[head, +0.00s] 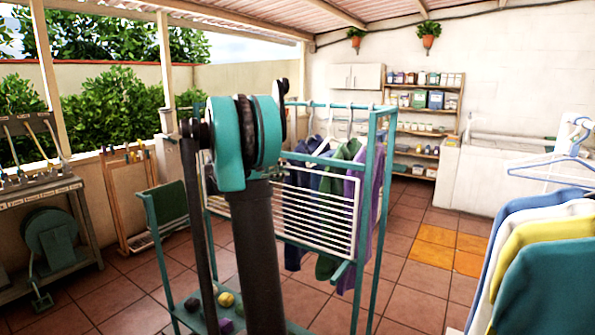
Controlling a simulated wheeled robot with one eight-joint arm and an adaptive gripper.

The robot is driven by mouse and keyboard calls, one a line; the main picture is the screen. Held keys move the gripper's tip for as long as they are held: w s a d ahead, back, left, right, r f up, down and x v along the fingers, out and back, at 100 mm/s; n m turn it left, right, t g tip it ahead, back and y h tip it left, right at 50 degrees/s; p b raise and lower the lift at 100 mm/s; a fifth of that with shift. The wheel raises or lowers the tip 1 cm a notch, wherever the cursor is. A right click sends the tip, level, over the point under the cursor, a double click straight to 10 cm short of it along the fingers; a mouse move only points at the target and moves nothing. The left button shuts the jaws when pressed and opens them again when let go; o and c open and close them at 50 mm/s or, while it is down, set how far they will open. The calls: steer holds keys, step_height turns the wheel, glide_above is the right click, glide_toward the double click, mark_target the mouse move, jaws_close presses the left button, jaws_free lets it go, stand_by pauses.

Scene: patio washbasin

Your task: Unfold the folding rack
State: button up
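A white wire rack panel (345,213) with several parallel bars stands near upright against the front of a teal metal frame (372,190). I take it to be the folding rack; its left part is hidden behind my arm. My arm (258,235), with a teal joint at its top, rises in front of the frame. I see no fingertips of my gripper, and whether it touches the rack cannot be seen.
Clothes on hangers (350,150) hang in the frame behind the panel. Balls (226,299) lie low in it. More clothes (545,260) hang at the right edge. A grey bench (38,190) stands left. Tiled floor (420,275) is clear between the frame and right-hand clothes.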

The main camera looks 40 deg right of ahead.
steer(key=d+f, duration=0.1)
steer(key=d, duration=0.6)
steer(key=shift+f, duration=0.15)
steer(key=shift+c, duration=0.3)
jaws_close()
